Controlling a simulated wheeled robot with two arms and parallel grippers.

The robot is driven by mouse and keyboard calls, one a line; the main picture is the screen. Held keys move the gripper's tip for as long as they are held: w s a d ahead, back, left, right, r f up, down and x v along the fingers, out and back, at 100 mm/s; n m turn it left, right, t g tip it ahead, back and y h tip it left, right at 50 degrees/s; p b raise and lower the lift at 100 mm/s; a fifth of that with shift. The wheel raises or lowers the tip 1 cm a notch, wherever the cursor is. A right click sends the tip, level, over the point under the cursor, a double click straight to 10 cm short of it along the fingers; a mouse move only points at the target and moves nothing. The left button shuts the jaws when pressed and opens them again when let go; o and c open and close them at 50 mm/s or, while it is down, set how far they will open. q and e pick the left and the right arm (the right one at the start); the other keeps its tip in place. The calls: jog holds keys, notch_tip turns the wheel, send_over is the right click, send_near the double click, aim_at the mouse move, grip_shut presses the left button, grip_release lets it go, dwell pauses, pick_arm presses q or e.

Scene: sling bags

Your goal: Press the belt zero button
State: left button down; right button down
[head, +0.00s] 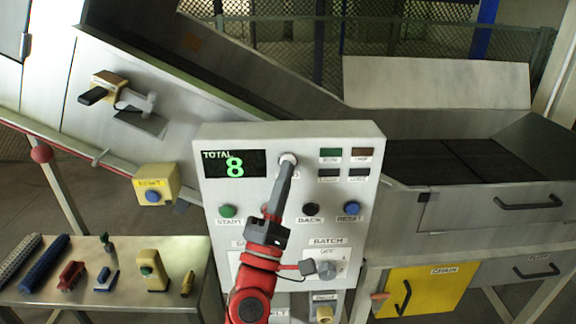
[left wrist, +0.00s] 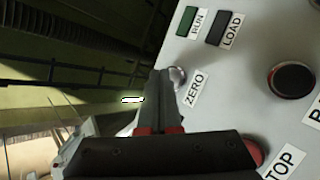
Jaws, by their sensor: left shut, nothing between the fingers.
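The belt zero button (left wrist: 178,76) is a round, pale metallic button beside the label ZERO in the left wrist view. In the head view the button (head: 288,157) shows at the upper middle of the grey control panel (head: 373,272), right of the TOTAL display (head: 234,164), which reads 8. My left gripper (head: 287,166) is shut and empty, its fingertips at the button and covering part of it. In the left wrist view the fingertips (left wrist: 163,82) overlap the button's left edge. I cannot tell whether they press it. My right gripper is not in view.
A green START button (head: 227,211), a black BACK button (head: 311,209) and a blue RESET button (head: 351,208) sit lower on the panel. A grey knob (head: 326,269) sticks out near my arm. A side table (head: 120,304) with small parts stands at left.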

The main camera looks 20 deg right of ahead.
pick_arm(q)
jog(key=shift+w+b, duration=0.4)
dwell(0.7)
jog(key=shift+s, duration=0.1)
jog(key=shift+s+a, duration=0.2)
jog(key=shift+s, duration=0.55)
jog(key=s, duration=0.2)
jog(key=s+a+p, duration=0.1)
jog(key=s, duration=0.1)
jog(key=shift+s+a+p, duration=0.2)
jog(key=shift+s+p, duration=0.1)
jog(key=shift+s, duration=0.1)
dwell(0.7)
